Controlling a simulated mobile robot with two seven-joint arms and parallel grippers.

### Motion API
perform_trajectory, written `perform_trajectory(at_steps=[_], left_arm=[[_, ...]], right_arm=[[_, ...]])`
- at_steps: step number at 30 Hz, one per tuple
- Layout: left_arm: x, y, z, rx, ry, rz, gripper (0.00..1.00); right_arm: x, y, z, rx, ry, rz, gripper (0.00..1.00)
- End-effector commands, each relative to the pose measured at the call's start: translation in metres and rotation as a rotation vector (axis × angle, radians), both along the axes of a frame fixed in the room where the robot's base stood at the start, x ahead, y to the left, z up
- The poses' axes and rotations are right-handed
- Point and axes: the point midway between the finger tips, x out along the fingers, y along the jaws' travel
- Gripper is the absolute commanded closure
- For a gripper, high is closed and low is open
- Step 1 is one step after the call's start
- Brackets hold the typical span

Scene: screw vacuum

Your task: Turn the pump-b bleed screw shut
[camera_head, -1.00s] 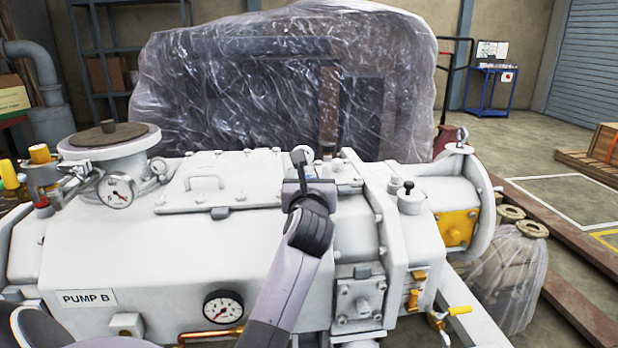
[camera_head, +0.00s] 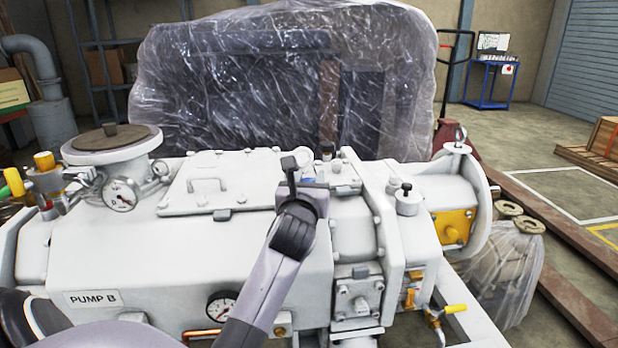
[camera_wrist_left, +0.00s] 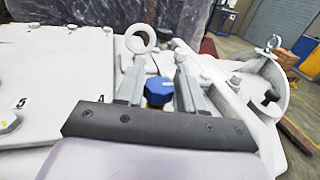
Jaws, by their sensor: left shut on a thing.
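The pump with the "PUMP B" label (camera_head: 92,298) is a large white housing filling the lower head view. A blue faceted knob (camera_wrist_left: 158,92), which I take to be the bleed screw, stands on its top. In the left wrist view it sits between the two fingers of my left gripper (camera_wrist_left: 160,80). In the head view my left gripper (camera_head: 304,182) is over the pump's top, right of the lid with the handle, and shut on the knob; only a bit of blue (camera_head: 308,180) shows there. My right gripper is not in view.
A white lifting eye (camera_wrist_left: 140,38) stands close behind the fingers. A black-topped knob (camera_head: 408,195) is to the right. A gauge (camera_head: 222,305) is on the front face. A plastic-wrapped machine (camera_head: 270,90) stands behind the pump.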

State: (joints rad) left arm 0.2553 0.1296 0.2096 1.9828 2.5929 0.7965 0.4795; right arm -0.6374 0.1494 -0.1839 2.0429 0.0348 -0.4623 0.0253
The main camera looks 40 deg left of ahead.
Motion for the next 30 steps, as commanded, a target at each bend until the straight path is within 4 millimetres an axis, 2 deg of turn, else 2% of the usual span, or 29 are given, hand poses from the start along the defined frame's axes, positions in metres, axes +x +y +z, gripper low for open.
perform_trajectory(at_steps=[1,2,3,14,30], left_arm=[[0.000,0.000,-0.001,-0.001,0.001,-0.001,0.93],[0.000,0.000,-0.001,-0.001,0.001,-0.001,0.53],[0.000,0.000,-0.001,-0.001,0.001,0.000,0.42],[-0.003,-0.003,-0.001,-0.001,0.001,0.000,0.42],[-0.055,-0.040,-0.001,0.000,0.002,0.000,0.42]], right_arm=[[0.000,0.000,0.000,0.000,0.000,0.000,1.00],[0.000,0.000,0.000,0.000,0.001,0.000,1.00],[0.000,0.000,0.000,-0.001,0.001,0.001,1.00],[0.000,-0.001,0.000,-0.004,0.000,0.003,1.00],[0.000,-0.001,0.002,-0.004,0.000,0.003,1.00]])
